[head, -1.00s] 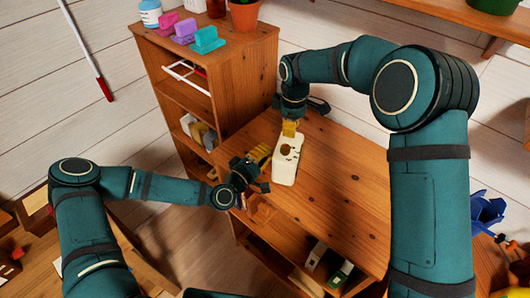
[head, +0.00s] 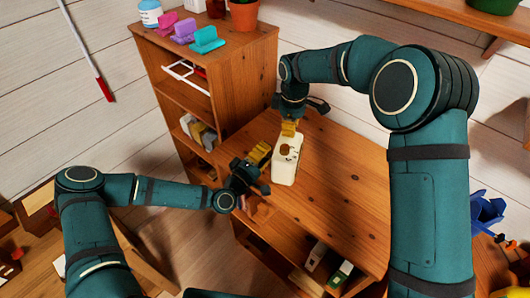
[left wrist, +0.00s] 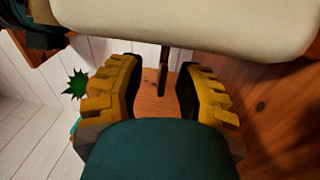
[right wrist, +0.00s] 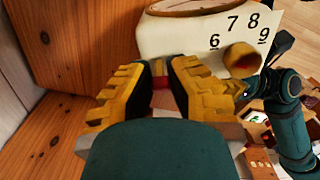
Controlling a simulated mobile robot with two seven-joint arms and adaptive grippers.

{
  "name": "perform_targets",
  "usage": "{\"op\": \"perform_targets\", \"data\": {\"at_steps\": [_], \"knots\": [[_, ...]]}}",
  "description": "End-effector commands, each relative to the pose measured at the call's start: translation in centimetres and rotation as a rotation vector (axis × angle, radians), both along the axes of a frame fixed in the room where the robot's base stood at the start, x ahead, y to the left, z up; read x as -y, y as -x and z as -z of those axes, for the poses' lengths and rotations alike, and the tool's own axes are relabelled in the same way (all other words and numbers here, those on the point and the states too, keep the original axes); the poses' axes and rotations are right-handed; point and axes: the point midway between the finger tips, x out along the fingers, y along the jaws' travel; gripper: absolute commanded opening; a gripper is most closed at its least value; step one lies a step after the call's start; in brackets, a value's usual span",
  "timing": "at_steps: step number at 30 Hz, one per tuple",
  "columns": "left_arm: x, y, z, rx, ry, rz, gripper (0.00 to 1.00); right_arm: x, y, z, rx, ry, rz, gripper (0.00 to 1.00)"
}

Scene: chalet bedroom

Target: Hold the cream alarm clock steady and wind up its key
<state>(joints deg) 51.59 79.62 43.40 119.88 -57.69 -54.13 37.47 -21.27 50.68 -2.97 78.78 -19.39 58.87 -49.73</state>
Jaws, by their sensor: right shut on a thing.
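The cream alarm clock (head: 285,172) stands on the wooden cabinet top. My right gripper (head: 289,129) is shut on it at its far end. In the right wrist view the clock face (right wrist: 185,38) shows several numerals and a round brown-yellow knob (right wrist: 242,60). The exact spot held between the right fingers (right wrist: 160,85) is mostly hidden. My left gripper (head: 262,153) is at the clock's left side. In the left wrist view its fingers (left wrist: 161,90) are open, with the dark, thin key (left wrist: 164,72) between them, below the clock body (left wrist: 190,25). A gap shows on both sides of the key.
A taller wooden shelf (head: 205,105) stands at the back left, with pink, purple and teal items and a plant pot (head: 244,14) on top. The cabinet top (head: 345,180) is clear right of the clock. Boxes (head: 315,256) lie on the shelf below.

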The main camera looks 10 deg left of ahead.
Motion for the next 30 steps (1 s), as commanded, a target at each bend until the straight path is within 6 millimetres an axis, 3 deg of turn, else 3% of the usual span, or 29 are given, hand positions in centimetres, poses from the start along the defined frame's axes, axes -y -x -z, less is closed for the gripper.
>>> {"op": "perform_targets", "data": {"at_steps": [11,24,30], "knots": [[-0.8,1.0,0.3,-0.003,-0.002,-0.002,0.34,0.0,0.0,0.1,-0.002,0.001,0.0,0.0],[-5.1,8.0,1.5,-0.003,0.0,-0.003,0.34,0.1,0.0,0.1,-0.001,0.002,0.0,0.0],[-6.2,9.7,1.8,-0.002,-0.001,-0.001,0.34,0.1,0.0,0.1,-0.001,0.002,0.0,0.0]]}}
